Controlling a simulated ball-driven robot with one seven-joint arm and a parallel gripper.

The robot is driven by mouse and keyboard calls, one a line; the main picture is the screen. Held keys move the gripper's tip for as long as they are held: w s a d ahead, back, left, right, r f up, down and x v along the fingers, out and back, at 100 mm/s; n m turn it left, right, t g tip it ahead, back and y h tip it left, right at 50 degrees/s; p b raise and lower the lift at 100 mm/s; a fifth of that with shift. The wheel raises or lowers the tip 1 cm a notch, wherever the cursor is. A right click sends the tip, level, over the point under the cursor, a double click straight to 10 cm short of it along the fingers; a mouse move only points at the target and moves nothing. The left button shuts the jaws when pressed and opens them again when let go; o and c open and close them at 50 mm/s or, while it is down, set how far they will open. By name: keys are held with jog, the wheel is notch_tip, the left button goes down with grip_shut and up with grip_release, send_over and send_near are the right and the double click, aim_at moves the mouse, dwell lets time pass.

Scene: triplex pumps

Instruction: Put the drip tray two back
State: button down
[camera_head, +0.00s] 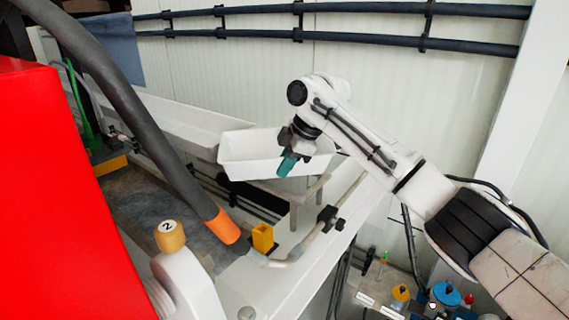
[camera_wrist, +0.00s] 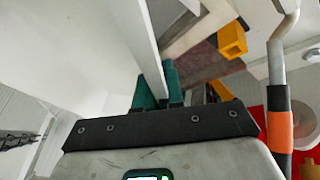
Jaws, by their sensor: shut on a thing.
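The white drip tray (camera_head: 250,150) is a shallow open tray, held up near the back wall and slightly tilted in the head view. My gripper (camera_head: 289,161) is shut on the drip tray at its right-hand end, with teal fingers on its wall. In the wrist view the tray (camera_wrist: 75,45) fills the upper left, and the teal fingers (camera_wrist: 163,88) pinch its edge. A pale bracket or stand (camera_head: 297,192) is below and to the right of the tray. I cannot tell whether they touch.
Another long white tray (camera_head: 180,122) is to the left along the wall. A grey hose with an orange end (camera_head: 222,226), a yellow block (camera_head: 263,238) and a knob marked 2 (camera_head: 170,236) are in front. A red housing (camera_head: 60,200) fills the left. Dark pipes (camera_head: 350,8) run above.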

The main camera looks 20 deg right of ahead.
jog(key=c, duration=1.3)
grip_release()
jog(key=shift+f, duration=0.1)
jog(key=shift+o, duration=0.2)
jog(key=b+v, duration=0.2)
jog(key=v, duration=1)
